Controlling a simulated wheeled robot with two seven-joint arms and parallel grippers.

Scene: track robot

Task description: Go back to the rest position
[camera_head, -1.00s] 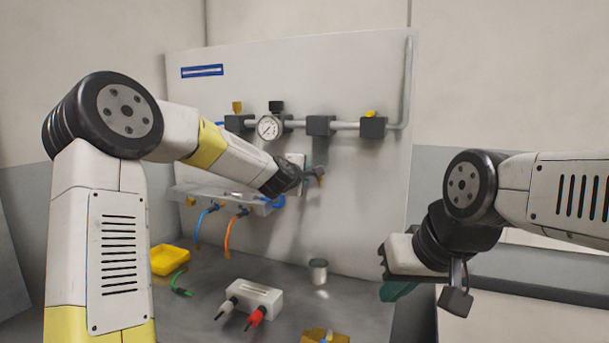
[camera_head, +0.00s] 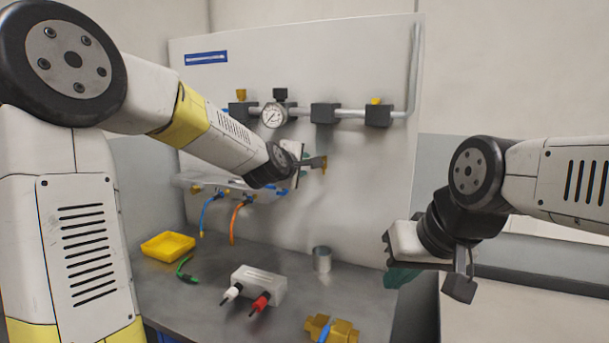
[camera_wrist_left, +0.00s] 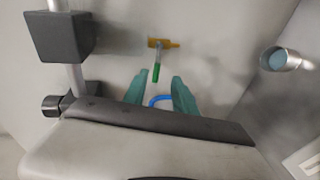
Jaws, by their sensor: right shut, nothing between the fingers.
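My left gripper (camera_wrist_left: 158,77) reaches in front of the upright panel (camera_head: 365,60). In the left wrist view its two green fingers stand apart with nothing gripped. My right gripper (camera_head: 403,280) hangs to the right of the panel, away from everything. Its green fingers are shut and empty, partly hidden by its body.
A pipe with a gauge (camera_head: 274,115) and black blocks crosses the panel. On the grey bench stand a yellow tray (camera_head: 168,246), a white block with plugs (camera_head: 259,284), a metal cup (camera_head: 322,259) and a brass part (camera_head: 338,331). Blue and orange hoses (camera_head: 237,222) hang under a shelf.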

